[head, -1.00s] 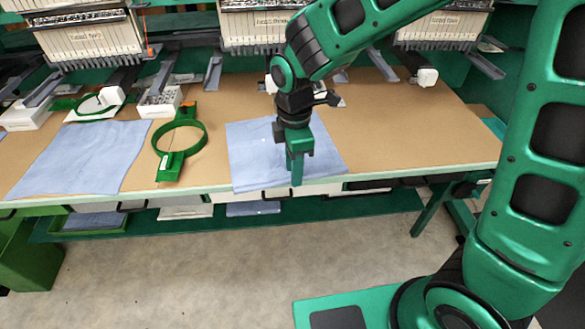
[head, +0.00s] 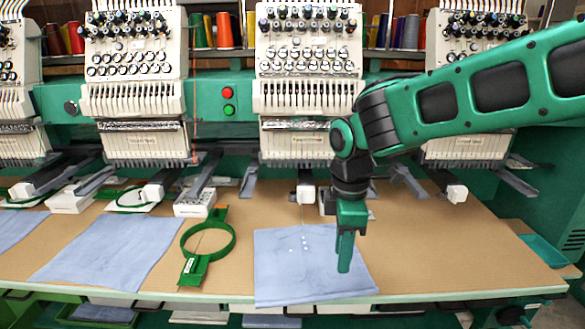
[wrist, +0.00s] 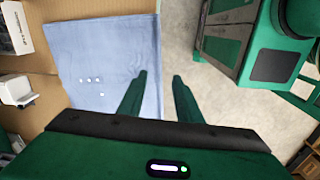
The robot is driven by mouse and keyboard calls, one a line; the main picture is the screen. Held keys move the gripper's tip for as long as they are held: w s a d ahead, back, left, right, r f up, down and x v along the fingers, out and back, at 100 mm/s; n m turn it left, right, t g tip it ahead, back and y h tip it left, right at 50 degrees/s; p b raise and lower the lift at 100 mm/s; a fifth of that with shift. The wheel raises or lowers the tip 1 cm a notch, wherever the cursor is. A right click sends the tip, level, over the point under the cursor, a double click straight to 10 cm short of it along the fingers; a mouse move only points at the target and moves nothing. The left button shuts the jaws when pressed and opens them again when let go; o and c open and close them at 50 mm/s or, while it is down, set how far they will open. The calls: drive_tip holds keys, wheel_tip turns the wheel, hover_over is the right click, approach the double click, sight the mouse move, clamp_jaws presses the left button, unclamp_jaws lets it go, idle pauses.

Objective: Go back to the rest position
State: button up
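My gripper (head: 344,268) hangs pointing down in front of the right part of a blue cloth (head: 290,275) at the table's front. In the wrist view my gripper (wrist: 158,74) has its two green fingers apart with nothing between them. The cloth (wrist: 85,35) lies left of the fingers there, with the left finger overlapping its edge in the picture. Several small white pieces (head: 305,243) lie on the cloth; they also show in the wrist view (wrist: 91,81).
The tan table (head: 450,255) carries a green hoop (head: 231,241), another blue cloth (head: 105,250) and a white box (head: 195,205) at left. Embroidery machines (head: 308,95) stand along the back, their white arms reaching over the table. The table's right part is clear. Floor (wrist: 185,30) shows beyond the front edge.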

drive_tip(key=s+d+m, duration=0.4)
drive_tip(key=d+m, duration=0.2)
drive_tip(key=d, duration=0.4)
drive_tip(key=s+d+m, duration=0.3)
drive_tip(key=d+m, duration=0.3)
drive_tip(key=d, duration=0.4)
drive_tip(key=s+d+f+m, duration=0.1)
drive_tip(key=s+d+m, duration=0.7)
drive_tip(key=s+m, duration=0.3)
drive_tip(key=shift+s+d+f, duration=0.25)
drive_tip(key=shift+s+d, duration=0.15)
drive_tip(key=shift+s, duration=0.7)
drive_tip(key=shift+w+f, duration=0.25)
drive_tip(key=shift+w, duration=0.4)
